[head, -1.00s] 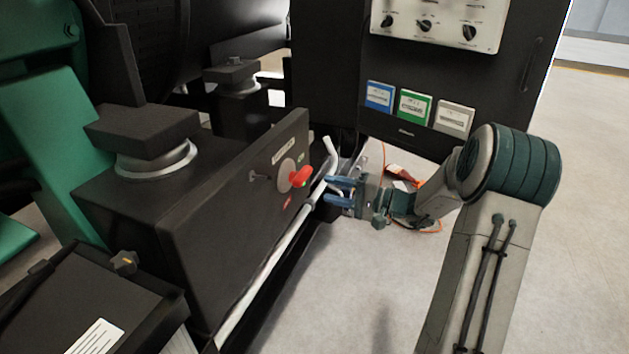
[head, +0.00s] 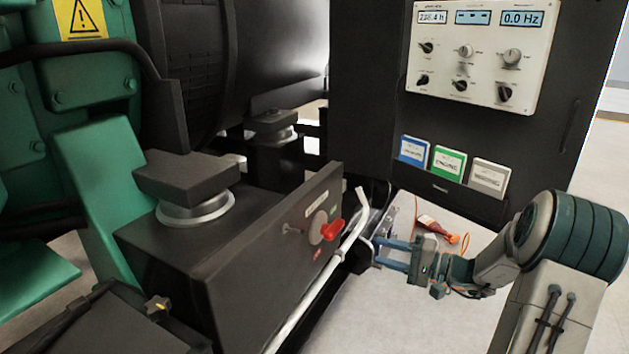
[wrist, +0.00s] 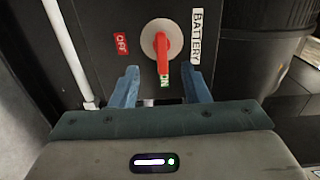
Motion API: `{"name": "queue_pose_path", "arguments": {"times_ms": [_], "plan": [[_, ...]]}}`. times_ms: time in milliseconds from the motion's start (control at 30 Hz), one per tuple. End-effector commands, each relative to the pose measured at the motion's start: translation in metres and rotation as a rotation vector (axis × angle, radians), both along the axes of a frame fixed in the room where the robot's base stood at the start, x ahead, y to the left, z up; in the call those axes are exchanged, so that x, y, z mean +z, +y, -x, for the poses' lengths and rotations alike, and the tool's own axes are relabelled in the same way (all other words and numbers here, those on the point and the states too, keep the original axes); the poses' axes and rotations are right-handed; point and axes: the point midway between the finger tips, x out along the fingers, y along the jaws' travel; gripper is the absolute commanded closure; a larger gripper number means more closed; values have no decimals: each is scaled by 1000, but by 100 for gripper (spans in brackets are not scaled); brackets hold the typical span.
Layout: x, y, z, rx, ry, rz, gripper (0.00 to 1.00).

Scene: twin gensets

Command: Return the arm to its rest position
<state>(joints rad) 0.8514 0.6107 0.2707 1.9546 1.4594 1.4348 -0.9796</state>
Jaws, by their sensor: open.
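My gripper (head: 392,255) is open and empty, its blue fingers pointing left toward the black battery box, at the right side of the head view. The wrist view shows both blue fingertips (wrist: 162,88) apart, with the red battery switch handle (wrist: 162,52) beyond and between them. The handle lies along the line toward the green ON label (wrist: 164,81); a red OFF label (wrist: 122,44) is at the left. In the head view the red handle (head: 333,230) stands on the box's front plate, apart from the fingers. My forearm and elbow fill the lower right.
A white pipe (head: 330,262) runs along the box beside my gripper. The control cabinet (head: 375,100) stands behind my arm. A red-orange object (head: 440,229) with an orange cable lies on the floor behind the gripper. Open floor lies below my arm.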

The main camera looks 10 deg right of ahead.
Motion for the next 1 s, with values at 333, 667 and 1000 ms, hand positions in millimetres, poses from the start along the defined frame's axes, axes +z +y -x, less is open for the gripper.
{"name": "queue_pose_path", "arguments": {"times_ms": [333, 667, 1000], "plan": [[93, 100, 66, 295, 242, 318, 58], [174, 144, 154, 447, 425, 754, 58], [267, 137, 226, 416, 437, 1205, 58]]}}
